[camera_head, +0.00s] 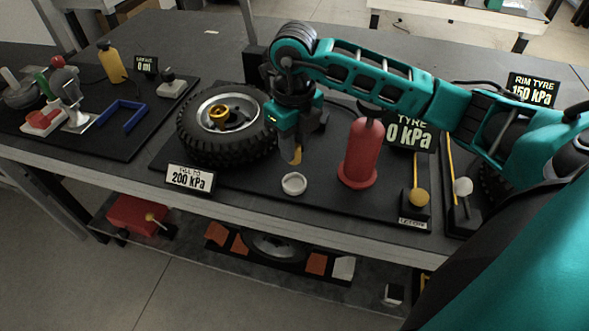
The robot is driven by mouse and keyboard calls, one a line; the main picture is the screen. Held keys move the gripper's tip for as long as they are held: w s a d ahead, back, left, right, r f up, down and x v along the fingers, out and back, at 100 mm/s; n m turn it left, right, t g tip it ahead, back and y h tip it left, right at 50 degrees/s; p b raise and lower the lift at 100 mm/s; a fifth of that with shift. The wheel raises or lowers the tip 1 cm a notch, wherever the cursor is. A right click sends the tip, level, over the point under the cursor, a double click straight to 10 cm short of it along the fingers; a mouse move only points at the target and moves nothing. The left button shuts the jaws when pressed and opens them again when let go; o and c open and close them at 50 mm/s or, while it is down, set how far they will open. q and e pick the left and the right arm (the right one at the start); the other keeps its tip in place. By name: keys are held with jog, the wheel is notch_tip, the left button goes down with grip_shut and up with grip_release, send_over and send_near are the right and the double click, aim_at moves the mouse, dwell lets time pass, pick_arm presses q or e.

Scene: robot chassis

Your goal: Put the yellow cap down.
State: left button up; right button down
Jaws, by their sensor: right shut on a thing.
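My right gripper (294,150) points down beside the right edge of the wheel. It is shut on the yellow cap (295,156), of which only a small part shows below the fingers. The cap is above a white round dish (293,184) on the black mat; I cannot tell how high. The tyre (199,145) lies flat on the mat with a silver rim and a gold-yellow hub (219,113) in its middle. My left gripper is not in view.
A red pump (362,150) stands right of the dish. A "fill to 200 kPa" sign (190,178) stands at the mat's front edge. Two levers with yellow (418,197) and white (463,187) knobs are further right. A second mat at left holds a blue bracket (123,116) and a yellow bottle (112,63).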

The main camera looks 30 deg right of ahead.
notch_tip(320, 180, down, 8)
jog(key=shift+r, duration=0.1)
dwell(0.4)
jog(key=shift+f+b, duration=0.3)
jog(key=shift+b, duration=0.2)
jog(key=c, duration=0.9)
grip_release()
jog(key=shift+r, duration=0.2)
